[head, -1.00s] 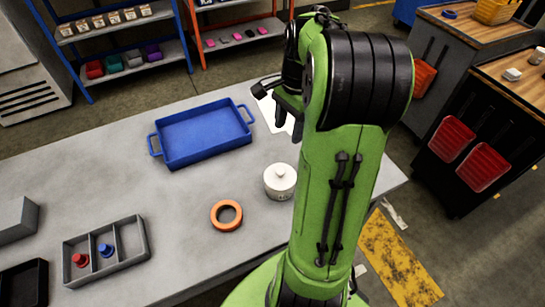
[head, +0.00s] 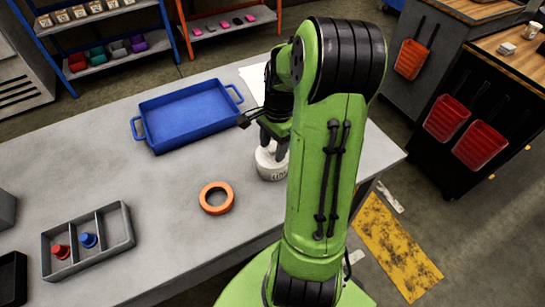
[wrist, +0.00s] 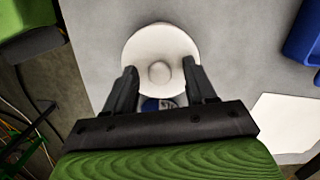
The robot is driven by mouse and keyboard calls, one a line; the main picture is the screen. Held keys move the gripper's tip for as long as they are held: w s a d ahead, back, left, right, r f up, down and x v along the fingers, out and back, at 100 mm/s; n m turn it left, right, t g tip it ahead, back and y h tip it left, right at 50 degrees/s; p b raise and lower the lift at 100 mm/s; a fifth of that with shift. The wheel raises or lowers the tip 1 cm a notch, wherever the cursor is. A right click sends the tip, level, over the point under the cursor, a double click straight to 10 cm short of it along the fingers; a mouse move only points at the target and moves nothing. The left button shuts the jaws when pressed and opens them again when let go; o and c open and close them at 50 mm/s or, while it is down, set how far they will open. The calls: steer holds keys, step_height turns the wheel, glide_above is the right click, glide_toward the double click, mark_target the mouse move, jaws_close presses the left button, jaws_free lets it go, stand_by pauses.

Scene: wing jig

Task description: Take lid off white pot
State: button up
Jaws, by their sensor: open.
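The white pot (head: 266,168) stands on the grey table with dark lettering on its side. Its white lid (wrist: 138,50) is on top and has a round knob (wrist: 159,73) in the middle, seen from above in the wrist view. My gripper (head: 274,143) is above the pot, pointing down, and hides part of its top in the head view. In the wrist view my gripper (wrist: 160,80) is open, with one dark finger on each side of the knob and apart from it. I cannot tell the exact height of the fingertips over the lid.
An orange ring (head: 204,200) lies left of the pot. A blue tray (head: 146,143) is behind it to the left, near a white sheet (head: 253,82). A grey divided box (head: 124,243) holds a red and a blue piece. The table between them is clear.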

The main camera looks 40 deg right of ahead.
steer(key=shift+r, duration=0.1)
jaws_close()
